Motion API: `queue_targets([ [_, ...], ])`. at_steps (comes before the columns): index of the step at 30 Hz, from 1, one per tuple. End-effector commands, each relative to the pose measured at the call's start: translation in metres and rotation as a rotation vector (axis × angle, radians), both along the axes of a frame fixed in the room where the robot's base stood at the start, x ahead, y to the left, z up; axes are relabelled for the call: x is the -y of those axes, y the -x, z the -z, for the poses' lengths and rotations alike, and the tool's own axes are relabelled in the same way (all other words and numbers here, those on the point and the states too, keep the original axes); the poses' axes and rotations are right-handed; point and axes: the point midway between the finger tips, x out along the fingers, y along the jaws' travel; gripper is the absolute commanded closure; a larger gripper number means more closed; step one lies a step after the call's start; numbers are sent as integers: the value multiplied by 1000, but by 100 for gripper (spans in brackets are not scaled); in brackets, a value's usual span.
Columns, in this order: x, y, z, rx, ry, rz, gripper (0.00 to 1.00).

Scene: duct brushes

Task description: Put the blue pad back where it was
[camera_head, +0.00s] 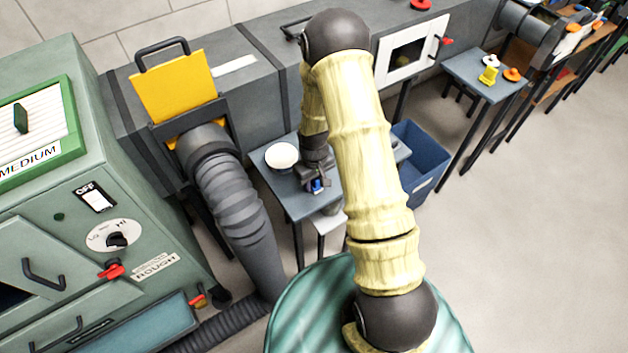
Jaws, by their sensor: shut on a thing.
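My gripper (315,184) points down over a small blue-grey table (296,203) in front of the grey duct. It is shut on a small blue thing, the blue pad (318,187), of which only a little shows between the dark fingers. I cannot tell whether the pad touches the tabletop. A white round pad or dish (281,156) lies on the same table, just left of my gripper. My arm hides the right part of this table.
A thick grey hose (235,195) runs down left of the table from the duct with a yellow gate (176,86). A blue bin (421,165) stands right. A second table (478,78) holds yellow and orange pieces. The green machine (75,200) fills the left. Floor at right is free.

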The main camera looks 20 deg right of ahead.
Motion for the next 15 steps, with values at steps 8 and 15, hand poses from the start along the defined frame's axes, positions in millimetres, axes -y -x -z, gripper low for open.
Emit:
queue_targets([
  [8,0,0,3,0,0,0,68],
  [15,0,0,2,1,0,0,48],
])
